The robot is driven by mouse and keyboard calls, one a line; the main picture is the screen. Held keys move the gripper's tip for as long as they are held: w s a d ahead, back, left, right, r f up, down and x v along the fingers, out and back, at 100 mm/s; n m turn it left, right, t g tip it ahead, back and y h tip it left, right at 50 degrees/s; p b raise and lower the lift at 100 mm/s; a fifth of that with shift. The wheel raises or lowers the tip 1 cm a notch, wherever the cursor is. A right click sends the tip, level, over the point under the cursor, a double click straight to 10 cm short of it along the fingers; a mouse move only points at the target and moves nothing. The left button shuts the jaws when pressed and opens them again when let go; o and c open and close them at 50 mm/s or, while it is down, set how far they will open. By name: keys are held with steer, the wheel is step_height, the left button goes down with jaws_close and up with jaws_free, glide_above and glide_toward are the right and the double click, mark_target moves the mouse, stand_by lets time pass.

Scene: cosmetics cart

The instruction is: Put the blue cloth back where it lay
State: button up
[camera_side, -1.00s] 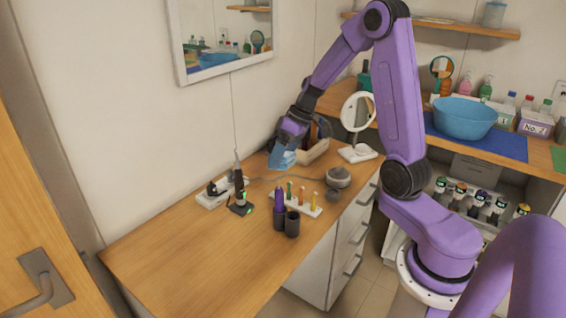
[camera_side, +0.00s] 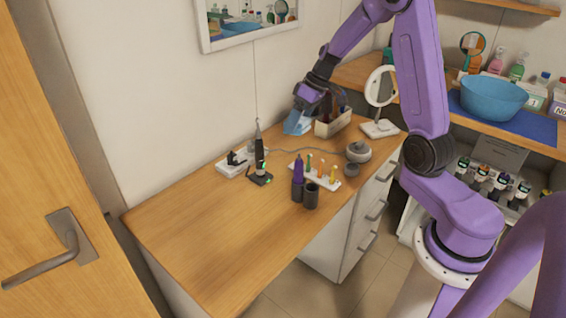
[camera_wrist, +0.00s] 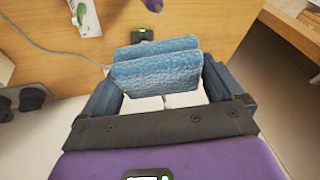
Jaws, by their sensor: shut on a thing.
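My gripper (camera_side: 303,108) is shut on the folded blue cloth (camera_side: 297,124) at the far end of the wooden desk, by the wall. In the wrist view the cloth (camera_wrist: 157,68) stands as two upright folds between the fingers of my gripper (camera_wrist: 160,82). The cloth hangs below the fingers, just left of a light bin (camera_side: 334,122) in the side view. I cannot tell whether its lower edge touches the desk. No marked spot for the cloth can be made out.
A trimmer on its stand (camera_side: 260,165), a white rack of small bottles (camera_side: 318,176), dark cups (camera_side: 311,196), a round grey pot (camera_side: 358,151) and a round mirror (camera_side: 381,86) stand around. A cable crosses the desk. The desk's near left part (camera_side: 205,225) is clear.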

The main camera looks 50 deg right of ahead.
steer(key=w+d+f+n+h, duration=0.1)
steer(key=w+d+f, duration=0.35)
steer(key=w, duration=0.45)
steer(key=t+h, duration=0.1)
glide_above(274, 160)
steer(key=s, duration=0.1)
step_height(274, 160, down, 8)
steer(key=f, duration=0.1)
steer(key=shift+n, duration=0.4)
steer(key=f, duration=0.9)
steer(key=shift+s+d+f, duration=0.1)
steer(key=shift+d+f, duration=0.05)
steer(key=shift+d, duration=0.2)
steer(key=shift+f, duration=0.1)
steer(key=o, duration=0.6)
steer(key=shift+c, duration=0.2)
steer(key=v, duration=1.2)
steer(key=shift+s, duration=0.15)
